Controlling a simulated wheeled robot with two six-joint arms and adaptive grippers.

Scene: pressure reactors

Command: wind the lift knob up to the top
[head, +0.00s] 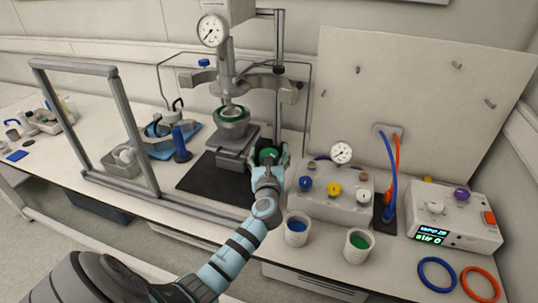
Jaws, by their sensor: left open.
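The lift knob (268,155) is the green round knob low on the right side of the reactor stand (276,80). My left gripper (269,163) is at the knob, open, and partly covers it. I cannot tell whether its fingers touch the knob. A grey lift platform (232,148) stands beside the knob on a black mat. A metal vessel with a green ring (232,117) sits above the platform, under the reactor head (230,65). My right gripper is not in view.
A grey valve box (330,193) with coloured knobs and a gauge stands right of my gripper. A metal-framed shield (130,130) stands to the left. A controller (452,215) is at the right.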

